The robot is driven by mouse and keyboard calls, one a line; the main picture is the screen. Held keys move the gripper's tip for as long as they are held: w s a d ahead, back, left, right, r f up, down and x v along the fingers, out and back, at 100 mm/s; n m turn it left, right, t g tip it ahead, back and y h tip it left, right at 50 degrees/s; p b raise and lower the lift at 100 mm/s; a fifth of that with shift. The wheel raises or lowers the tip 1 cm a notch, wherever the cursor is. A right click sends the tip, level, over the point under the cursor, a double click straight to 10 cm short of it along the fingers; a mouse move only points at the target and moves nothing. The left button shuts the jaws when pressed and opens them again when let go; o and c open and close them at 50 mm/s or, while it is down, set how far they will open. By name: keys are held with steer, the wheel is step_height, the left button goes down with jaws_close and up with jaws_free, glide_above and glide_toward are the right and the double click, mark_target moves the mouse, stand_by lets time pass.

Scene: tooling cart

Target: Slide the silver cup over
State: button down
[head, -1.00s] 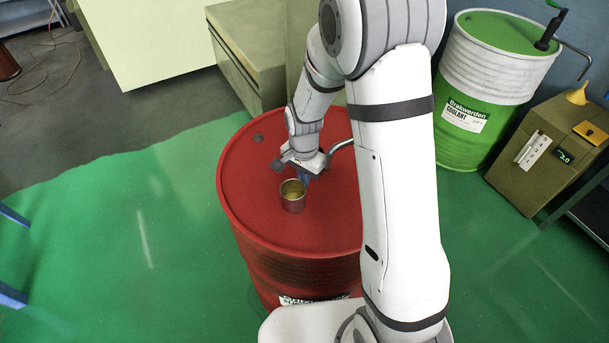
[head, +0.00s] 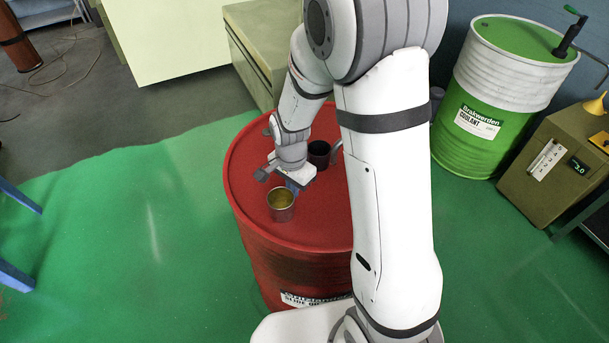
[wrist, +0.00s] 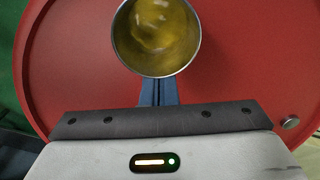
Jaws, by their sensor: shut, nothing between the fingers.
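The silver cup (head: 281,209) stands upright on the red drum (head: 250,186), near its front left rim. It holds a yellowish liquid, seen from above in the wrist view (wrist: 156,40). My gripper (head: 293,187) is low over the drum top, just behind and to the right of the cup. In the wrist view its blue fingers (wrist: 158,92) are together and empty. Their tips are at the cup's near side, touching or almost touching it.
A dark cup (head: 319,154) stands on the drum behind my gripper, beside a bent metal pipe. A small metal plug (wrist: 290,123) is near the drum's rim. A green and white coolant drum (head: 485,110) and a brown box (head: 545,165) stand to the right. Green floor is open at left.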

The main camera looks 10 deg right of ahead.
steer(key=shift+a, duration=0.1)
steer(key=shift+w, duration=0.15)
steer(key=shift+w+d, duration=0.15)
steer(key=shift+d, duration=0.25)
steer(key=w+d, duration=0.1)
steer(key=w+d+r, duration=0.1)
steer(key=shift+w+d, duration=0.25)
steer(key=shift+w, duration=0.15)
step_height(320, 180, up, 9)
steer(key=b, duration=0.1)
steer(key=shift+s, duration=0.25)
steer(key=s+d+r+n+t, duration=0.1)
steer(key=s+r+n, duration=0.3)
steer(key=s, duration=0.4)
steer(key=s+d+r+n+t, duration=0.2)
steer(key=s+d+r+n, duration=0.2)
steer(key=s, duration=0.5)
steer(key=shift+r+n, duration=0.55)
steer(key=shift+n, duration=0.45)
